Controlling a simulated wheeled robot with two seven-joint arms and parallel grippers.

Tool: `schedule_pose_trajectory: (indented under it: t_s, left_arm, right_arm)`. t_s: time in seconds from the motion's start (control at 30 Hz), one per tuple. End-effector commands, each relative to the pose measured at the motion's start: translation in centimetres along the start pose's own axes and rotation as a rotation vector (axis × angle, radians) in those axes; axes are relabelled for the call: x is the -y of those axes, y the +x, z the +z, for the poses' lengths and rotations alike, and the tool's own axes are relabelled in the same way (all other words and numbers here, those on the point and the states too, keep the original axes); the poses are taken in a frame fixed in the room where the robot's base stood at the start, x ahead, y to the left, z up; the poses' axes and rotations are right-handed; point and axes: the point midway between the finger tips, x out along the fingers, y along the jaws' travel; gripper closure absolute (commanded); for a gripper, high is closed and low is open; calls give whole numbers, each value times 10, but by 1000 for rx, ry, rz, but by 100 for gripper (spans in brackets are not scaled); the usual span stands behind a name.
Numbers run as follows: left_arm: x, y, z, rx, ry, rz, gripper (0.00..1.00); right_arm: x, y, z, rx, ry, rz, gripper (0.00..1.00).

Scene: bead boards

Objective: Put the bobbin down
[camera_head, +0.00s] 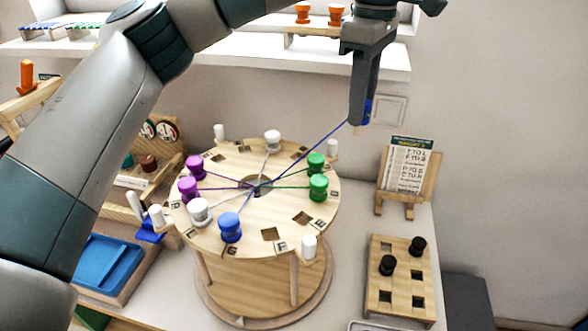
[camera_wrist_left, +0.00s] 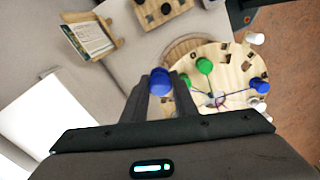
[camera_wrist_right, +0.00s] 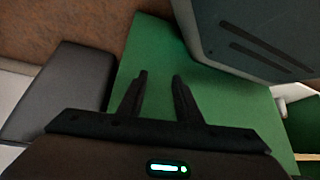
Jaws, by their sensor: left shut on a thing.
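A blue bobbin (camera_wrist_left: 160,83) is between the fingers of my left gripper (camera_head: 362,112), which is shut on it above the right back of the round wooden board (camera_head: 285,215). In the head view most of the bobbin is hidden by the fingers. A blue thread runs taut from it to the board's centre hole. On the board stand another blue bobbin (camera_head: 230,227), two green ones (camera_head: 318,187), two purple ones (camera_head: 189,188) and two white ones (camera_head: 199,211). Empty square holes show between them. My right gripper (camera_wrist_right: 158,78) is open and empty, away from the board.
White pegs (camera_head: 309,246) stand up around the board's rim. A small card on a wooden stand (camera_head: 406,170) and a wooden block with black bobbins (camera_head: 400,292) are to the right. A blue tray (camera_head: 106,267) is at left. A shelf (camera_head: 260,55) runs behind.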

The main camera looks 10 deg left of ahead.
Motion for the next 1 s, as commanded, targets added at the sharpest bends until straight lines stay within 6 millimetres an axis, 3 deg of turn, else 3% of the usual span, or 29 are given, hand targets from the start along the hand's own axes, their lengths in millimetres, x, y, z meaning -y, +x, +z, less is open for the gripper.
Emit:
schedule_pose_trajectory:
  t_s: [0.37, 0.57, 0.67, 1.0]
  left_arm:
    - [-1, 0, 0, 0, -4, 0, 97]
    - [1, 5, -11, 1, -4, -1, 97]
    - [4, 13, -24, 1, -5, -3, 97]
    - [18, 48, -84, 0, -7, -1, 97]
  right_arm:
    - [0, 0, -1, -3, 0, 0, 69]
    - [-1, -3, 6, 18, 0, 2, 69]
    - [-3, -6, 17, 47, -1, 4, 69]
    - [-15, -31, 86, 223, -2, 18, 69]
